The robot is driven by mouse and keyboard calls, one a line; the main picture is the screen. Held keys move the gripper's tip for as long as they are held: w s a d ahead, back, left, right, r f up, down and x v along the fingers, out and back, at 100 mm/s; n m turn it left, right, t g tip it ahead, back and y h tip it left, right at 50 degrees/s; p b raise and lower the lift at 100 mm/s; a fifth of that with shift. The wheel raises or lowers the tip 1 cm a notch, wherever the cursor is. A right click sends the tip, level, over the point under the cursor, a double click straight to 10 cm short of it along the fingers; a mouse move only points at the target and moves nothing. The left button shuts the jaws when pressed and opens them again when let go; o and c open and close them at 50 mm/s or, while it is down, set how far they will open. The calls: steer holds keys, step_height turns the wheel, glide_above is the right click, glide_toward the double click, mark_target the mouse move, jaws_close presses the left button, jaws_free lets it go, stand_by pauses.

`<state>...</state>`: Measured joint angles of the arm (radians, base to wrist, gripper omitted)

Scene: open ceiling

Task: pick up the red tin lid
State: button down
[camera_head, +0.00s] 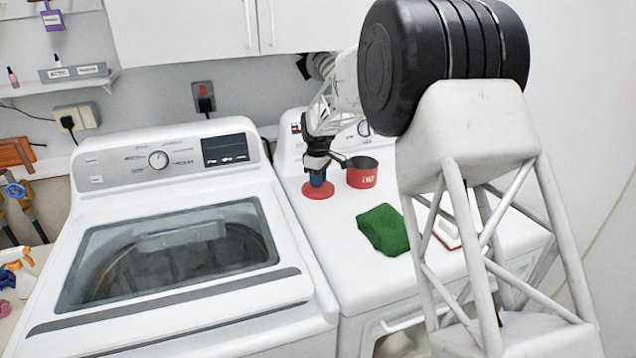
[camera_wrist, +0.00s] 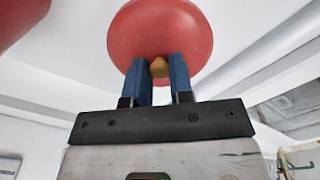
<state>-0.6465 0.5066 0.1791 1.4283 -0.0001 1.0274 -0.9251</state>
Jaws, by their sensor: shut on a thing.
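The red tin lid (camera_head: 318,189) is a round red disc at the left part of the right-hand white machine's top. In the wrist view the lid (camera_wrist: 160,30) shows as a red disc with a small tan knob (camera_wrist: 159,68) at its middle. My gripper (camera_head: 317,180) is above the lid, its blue fingers pointing down. In the wrist view the fingers of my gripper (camera_wrist: 158,72) are closed on the knob from both sides. I cannot tell whether the lid touches the machine top or is slightly raised.
A folded green cloth (camera_head: 383,229) lies in front, and a red and white item (camera_head: 447,232) is partly hidden behind my arm. A washing machine (camera_head: 170,250) stands to the left.

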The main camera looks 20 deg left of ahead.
steer(key=shift+r, duration=0.5)
steer(key=shift+s+r, duration=0.1)
steer(key=shift+r, duration=0.85)
steer(key=s+d, duration=0.3)
steer(key=s, duration=0.1)
steer(key=s+d+r, duration=0.1)
steer(key=s+d, duration=0.2)
steer(key=s, duration=0.1)
steer(key=s+d, duration=0.3)
steer(key=s, duration=0.1)
steer(key=shift+s+d+r, duration=0.15)
steer(key=shift+s+d, duration=0.1)
steer(key=shift+s, duration=0.1)
steer(key=shift+w+a+r, duration=0.1)
steer(key=shift+w+r, duration=0.15)
steer(key=shift+w, duration=0.5)
steer(key=w+d+r, duration=0.1)
steer(key=w+r, duration=0.3)
steer(key=w, duration=0.7)
steer(key=w+r, duration=0.5)
steer(key=w, duration=0.6)
steer(key=shift+w+d, duration=0.35)
